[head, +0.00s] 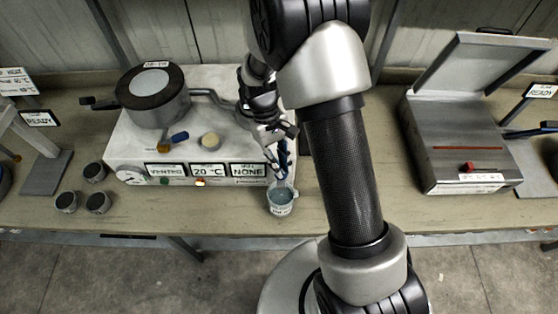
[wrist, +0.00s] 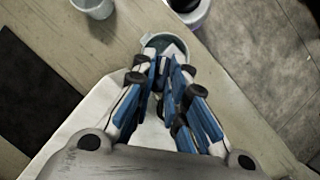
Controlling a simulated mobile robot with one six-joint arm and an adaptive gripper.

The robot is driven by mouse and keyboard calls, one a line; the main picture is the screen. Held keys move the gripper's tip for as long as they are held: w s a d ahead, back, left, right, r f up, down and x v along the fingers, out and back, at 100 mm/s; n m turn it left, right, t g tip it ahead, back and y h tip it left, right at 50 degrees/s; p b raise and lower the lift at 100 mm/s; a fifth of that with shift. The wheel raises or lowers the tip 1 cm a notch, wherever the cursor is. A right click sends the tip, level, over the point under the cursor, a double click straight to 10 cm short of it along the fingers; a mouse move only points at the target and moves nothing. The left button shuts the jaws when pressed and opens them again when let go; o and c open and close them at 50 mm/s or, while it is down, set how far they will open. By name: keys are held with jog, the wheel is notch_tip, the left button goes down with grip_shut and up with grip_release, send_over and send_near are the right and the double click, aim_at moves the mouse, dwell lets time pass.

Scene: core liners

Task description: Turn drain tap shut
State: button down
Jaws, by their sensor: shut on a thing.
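The white bath unit (head: 130,142) stands on the bench with a dark-lidded pot (head: 153,97) on it. My gripper (head: 282,165) reaches down at the unit's front right corner, just above a small clear beaker (head: 281,207). In the wrist view my gripper's blue-padded fingers (wrist: 166,78) are close together, with a narrow gap. They are closed on a small part at the drain outlet, taken to be the drain tap, which the fingers hide. The beaker (wrist: 150,40) shows just beyond the fingertips. The tap's angle cannot be seen.
Front signs on the unit include 20 °C (head: 207,170) and NONE (head: 248,170). A blue-handled fitting (head: 180,137) lies on its top. An open grey case (head: 455,150) stands right. The bench front edge is close to the beaker.

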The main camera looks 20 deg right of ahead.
jog(key=m, duration=0.2)
jog(key=m+y, duration=0.1)
jog(key=m, duration=0.1)
jog(key=m+y+p, duration=0.1)
jog(key=m, duration=0.1)
jog(key=shift+s+d+f, duration=0.2)
jog(key=shift+s+f, duration=0.05)
jog(key=shift+s, duration=0.05)
jog(key=shift+m, duration=0.3)
jog(key=c, duration=1.6)
grip_release()
jog(key=shift+w, duration=0.1)
jog(key=shift+r, duration=0.1)
jog(key=v, duration=1.2)
jog(key=shift+d, duration=0.2)
